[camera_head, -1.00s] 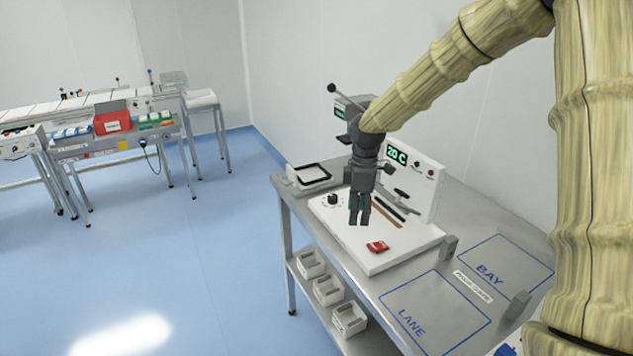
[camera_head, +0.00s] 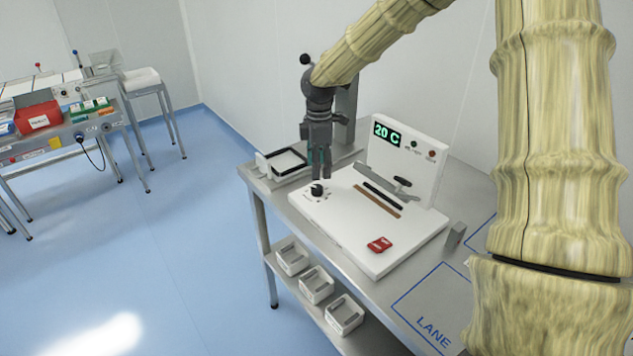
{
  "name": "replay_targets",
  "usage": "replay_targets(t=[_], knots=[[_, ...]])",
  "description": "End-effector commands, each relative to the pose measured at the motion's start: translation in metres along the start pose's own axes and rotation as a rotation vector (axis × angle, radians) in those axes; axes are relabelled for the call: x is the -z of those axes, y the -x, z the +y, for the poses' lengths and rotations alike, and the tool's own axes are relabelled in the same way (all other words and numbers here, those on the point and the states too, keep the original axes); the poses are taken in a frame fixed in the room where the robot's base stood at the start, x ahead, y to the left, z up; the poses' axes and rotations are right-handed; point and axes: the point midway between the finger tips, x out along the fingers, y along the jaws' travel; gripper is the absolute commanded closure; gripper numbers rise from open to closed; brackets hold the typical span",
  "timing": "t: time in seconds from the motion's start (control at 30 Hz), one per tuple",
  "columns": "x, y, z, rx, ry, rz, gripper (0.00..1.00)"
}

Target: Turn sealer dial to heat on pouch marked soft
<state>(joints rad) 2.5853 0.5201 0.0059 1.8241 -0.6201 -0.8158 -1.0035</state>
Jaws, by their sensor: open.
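The heat sealer (camera_head: 345,238) is a white base on a metal table, with an upright panel whose green display (camera_head: 387,134) reads 20 C. A black dial (camera_head: 317,190) sits at the base's left corner, with small marks around it too small to read. My gripper (camera_head: 320,176) points down just above and behind the dial in the picture, open and empty; whether it touches the dial I cannot tell.
A black-rimmed tray (camera_head: 286,163) stands left of the sealer. A sealing bar with a handle (camera_head: 402,182) lies before the panel. A grey block (camera_head: 455,235) stands right of the base. White bins (camera_head: 316,285) sit on the lower shelf. The marked LANE area (camera_head: 432,310) is clear.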

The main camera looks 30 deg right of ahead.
Motion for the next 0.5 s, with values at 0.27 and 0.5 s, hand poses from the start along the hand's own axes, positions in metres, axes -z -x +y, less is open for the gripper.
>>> replay_targets(t=[0.27, 0.5], knots=[[0.000, -0.043, 0.001, 0.005, 0.000, -0.002, 0.47], [0.001, -0.063, 0.001, 0.003, 0.000, -0.001, 0.47]])
